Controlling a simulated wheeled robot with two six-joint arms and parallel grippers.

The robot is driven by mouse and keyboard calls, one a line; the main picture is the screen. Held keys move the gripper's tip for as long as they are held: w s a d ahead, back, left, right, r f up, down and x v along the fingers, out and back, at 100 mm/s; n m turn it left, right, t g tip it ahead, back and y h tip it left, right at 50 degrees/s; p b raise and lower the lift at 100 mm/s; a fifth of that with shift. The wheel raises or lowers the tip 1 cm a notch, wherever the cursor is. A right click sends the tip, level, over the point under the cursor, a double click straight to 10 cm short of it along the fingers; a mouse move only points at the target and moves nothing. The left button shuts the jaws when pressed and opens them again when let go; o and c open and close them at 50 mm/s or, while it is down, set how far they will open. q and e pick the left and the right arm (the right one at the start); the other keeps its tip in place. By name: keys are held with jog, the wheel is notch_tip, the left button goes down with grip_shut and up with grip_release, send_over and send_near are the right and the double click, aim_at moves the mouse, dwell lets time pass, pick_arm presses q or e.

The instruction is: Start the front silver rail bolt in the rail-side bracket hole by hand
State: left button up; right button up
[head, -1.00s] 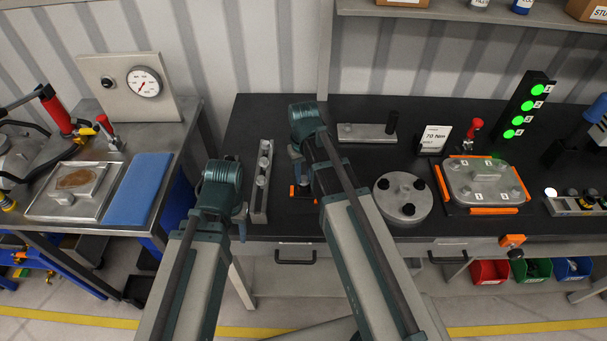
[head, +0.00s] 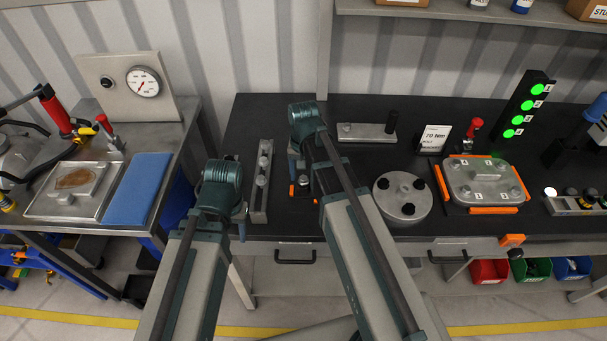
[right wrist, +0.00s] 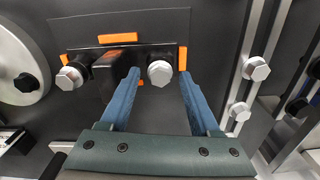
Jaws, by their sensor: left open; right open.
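A dark bracket (right wrist: 130,53) lies between orange corner marks. In the right wrist view, one silver bolt (right wrist: 160,72) stands at its end nearer the rail, and another silver bolt (right wrist: 68,78) at its other end. My right gripper (right wrist: 159,79) is open, with one blue finger on each side of the rail-side bolt. How deep that bolt sits cannot be told. The grey rail (head: 257,205) holds several silver bolts (head: 261,181). My left gripper (head: 241,222) is open near the table's front edge, left of the rail, mostly hidden by its wrist.
A round grey flange (head: 390,208) with black knobs stands right of the bracket. Further right is a grey cover plate (head: 484,186) with orange edges. A blue mat (head: 140,190) is on the left bench.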

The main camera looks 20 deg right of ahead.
notch_tip(320, 180, up, 14)
jog(key=p, duration=1.3)
jog(key=shift+p, duration=0.35)
notch_tip(320, 180, up, 5)
jog(key=p, duration=0.5)
send_over(304, 178)
jog(key=shift+f, duration=0.1)
jog(key=s+a+f+n+b, duration=0.4)
jog(key=s+a+f+b, duration=0.1)
jog(key=s+f+b, duration=0.2)
jog(key=s+a+f+n+h+b, duration=0.1)
jog(key=s+a+f+n+b, duration=0.3)
jog(key=s+f+b, duration=0.3)
notch_tip(304, 178, down, 3)
jog(key=a+b, duration=0.1)
jog(key=b, duration=0.2)
jog(key=shift+a+r+n, duration=0.15)
jog(key=shift+a+n, duration=0.15)
jog(key=shift+s, duration=0.1)
